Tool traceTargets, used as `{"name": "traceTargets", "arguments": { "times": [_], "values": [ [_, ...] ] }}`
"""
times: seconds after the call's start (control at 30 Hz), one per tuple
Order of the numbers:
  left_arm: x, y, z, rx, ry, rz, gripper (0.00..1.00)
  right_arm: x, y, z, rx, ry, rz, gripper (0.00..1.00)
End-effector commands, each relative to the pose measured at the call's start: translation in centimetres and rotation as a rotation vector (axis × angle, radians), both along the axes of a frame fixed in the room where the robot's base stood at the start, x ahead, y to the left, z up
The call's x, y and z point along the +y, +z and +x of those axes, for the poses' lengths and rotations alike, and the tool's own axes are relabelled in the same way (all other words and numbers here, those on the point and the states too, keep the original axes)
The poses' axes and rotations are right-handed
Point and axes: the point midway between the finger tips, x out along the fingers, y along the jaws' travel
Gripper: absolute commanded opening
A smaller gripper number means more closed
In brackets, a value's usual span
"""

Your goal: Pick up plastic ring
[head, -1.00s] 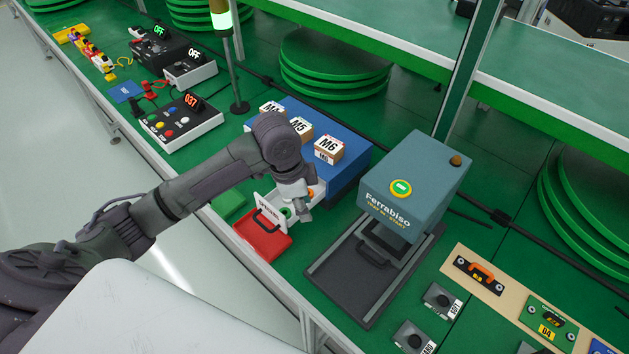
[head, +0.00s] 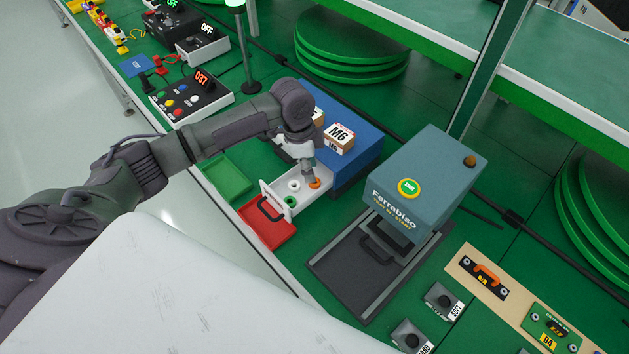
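A white open drawer (head: 312,203) sticks out of the front of the blue cabinet (head: 360,158). In it lie small ring-like pieces: a white one (head: 294,185), a green one (head: 290,201) and an orange one (head: 315,183). Which is the plastic ring I cannot tell for sure. My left gripper (head: 310,178) points down over the back of the drawer, at the orange piece and partly in front of it. Whether its fingers touch or grip that piece is too small to tell. My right gripper is not in view.
A red tray (head: 267,232) and a green tray (head: 229,177) lie by the drawer. Right of it stands the blue-grey Ferrabiso machine (head: 428,180) with a dark sliding bed (head: 350,268). A box marked M6 (head: 338,137) sits on the cabinet. A control box (head: 192,103) is farther left.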

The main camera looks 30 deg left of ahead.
Motion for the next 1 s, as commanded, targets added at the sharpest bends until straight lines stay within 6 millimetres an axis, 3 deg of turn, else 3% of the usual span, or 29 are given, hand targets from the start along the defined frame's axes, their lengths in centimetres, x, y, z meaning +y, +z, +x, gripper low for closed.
{"name": "traceTargets", "arguments": {
  "times": [0.17,0.33,0.57,0.7,1.0],
  "values": [
    [-0.6,-2.4,0.3,0.005,0.0,-0.001,0.38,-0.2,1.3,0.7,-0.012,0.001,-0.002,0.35],
    [-0.8,-4.4,0.4,0.003,-0.001,0.001,0.38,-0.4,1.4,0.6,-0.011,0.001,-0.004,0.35],
    [-0.8,-4.6,0.5,0.0,-0.001,0.001,0.38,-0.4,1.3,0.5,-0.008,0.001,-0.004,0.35],
    [-0.8,-4.6,0.5,0.0,-0.001,0.001,0.21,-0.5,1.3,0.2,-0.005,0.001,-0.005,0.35],
    [-0.7,-4.6,0.5,-0.001,-0.001,0.001,0.21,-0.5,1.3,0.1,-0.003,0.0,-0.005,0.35]
  ]
}}
